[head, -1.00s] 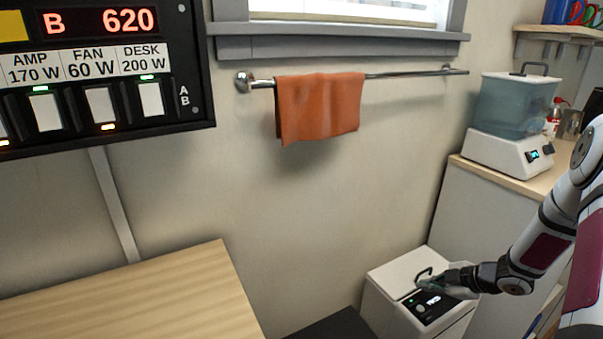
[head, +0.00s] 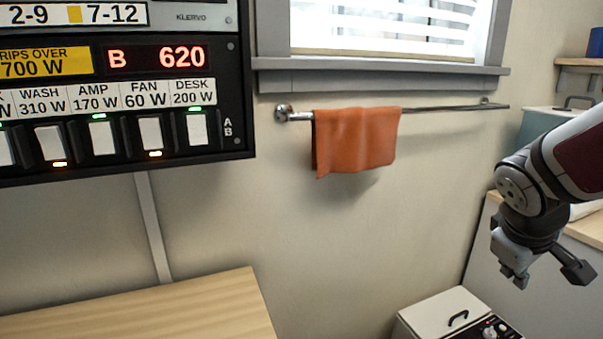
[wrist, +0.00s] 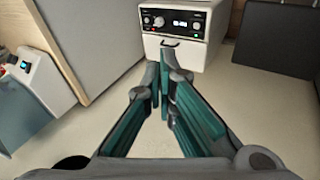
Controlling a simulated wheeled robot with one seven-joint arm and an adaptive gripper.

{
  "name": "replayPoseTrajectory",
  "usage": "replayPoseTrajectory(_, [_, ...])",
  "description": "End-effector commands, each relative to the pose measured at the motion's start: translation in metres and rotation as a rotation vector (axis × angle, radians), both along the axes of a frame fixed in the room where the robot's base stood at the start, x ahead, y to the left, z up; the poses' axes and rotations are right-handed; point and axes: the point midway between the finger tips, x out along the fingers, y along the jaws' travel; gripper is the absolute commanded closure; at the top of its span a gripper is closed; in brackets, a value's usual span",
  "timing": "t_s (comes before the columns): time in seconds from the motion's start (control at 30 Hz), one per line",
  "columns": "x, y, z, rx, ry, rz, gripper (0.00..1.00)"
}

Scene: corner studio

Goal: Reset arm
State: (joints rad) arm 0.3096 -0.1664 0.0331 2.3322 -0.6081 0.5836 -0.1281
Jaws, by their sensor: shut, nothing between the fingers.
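My gripper (wrist: 164,88) shows in the wrist view with its two teal-lined fingers drawn together at the tips, and nothing is between them. In the head view my arm comes in from the right edge, with the wrist end hanging in the air in front of the counter. The fingertips are hard to make out there. A gap of floor lies between the two.
The white appliance's lid (head: 440,314) shows low in the head view. An orange towel (head: 357,140) hangs on a wall rail. A switch panel (head: 120,90) is at upper left, above a wooden tabletop (head: 150,312). A water-tank device (wrist: 38,80) stands left in the wrist view.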

Motion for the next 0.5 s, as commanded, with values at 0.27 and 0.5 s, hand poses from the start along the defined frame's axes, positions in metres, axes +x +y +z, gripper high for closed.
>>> replayPoseTrajectory(0.27, [-0.117,0.084,0.015,0.221,0.058,-0.207,1.0])
replayPoseTrajectory(0.5, [-0.19,0.138,0.01,0.389,0.142,-0.275,1.0])
